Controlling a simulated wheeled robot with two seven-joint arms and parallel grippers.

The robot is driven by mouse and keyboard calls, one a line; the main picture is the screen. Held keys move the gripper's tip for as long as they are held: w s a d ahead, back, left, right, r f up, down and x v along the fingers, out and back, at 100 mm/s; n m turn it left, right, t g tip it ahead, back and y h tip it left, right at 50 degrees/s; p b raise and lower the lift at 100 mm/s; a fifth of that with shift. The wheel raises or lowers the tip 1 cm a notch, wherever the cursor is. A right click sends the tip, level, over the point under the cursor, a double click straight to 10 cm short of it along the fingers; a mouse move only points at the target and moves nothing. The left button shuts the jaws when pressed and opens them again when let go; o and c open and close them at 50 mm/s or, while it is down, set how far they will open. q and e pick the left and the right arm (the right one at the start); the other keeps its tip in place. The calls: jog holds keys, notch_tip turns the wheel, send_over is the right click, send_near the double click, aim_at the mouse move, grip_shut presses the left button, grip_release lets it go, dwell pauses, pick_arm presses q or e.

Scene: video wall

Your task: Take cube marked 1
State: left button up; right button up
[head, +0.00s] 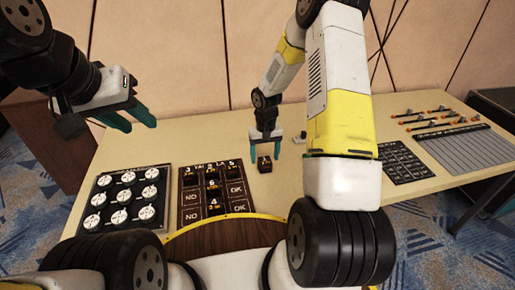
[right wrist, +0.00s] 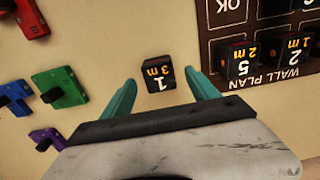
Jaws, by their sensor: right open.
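The small black cube marked 1, with "3 m" in orange on it, sits on the table. In the head view the cube (head: 264,165) stands alone, right of the wall plan board. In the right wrist view the cube (right wrist: 158,76) lies between the teal fingertips, with a gap on each side. My right gripper (head: 265,146) is open and empty, just above and around the cube; its fingers also show in the right wrist view (right wrist: 162,88). My left gripper (head: 134,116) is open and empty, raised over the table's left side.
The wall plan board (head: 186,203) holds several black cubes; part of it shows at the wrist view's upper right. A dial board (head: 103,226) lies left of it. Red (right wrist: 25,15), blue (right wrist: 14,98), green (right wrist: 58,88) and purple (right wrist: 46,139) pieces lie left of the cube.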

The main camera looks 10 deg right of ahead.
jog(key=shift+f, duration=1.45)
jog(key=c, duration=1.5)
jog(key=shift+r, duration=0.1)
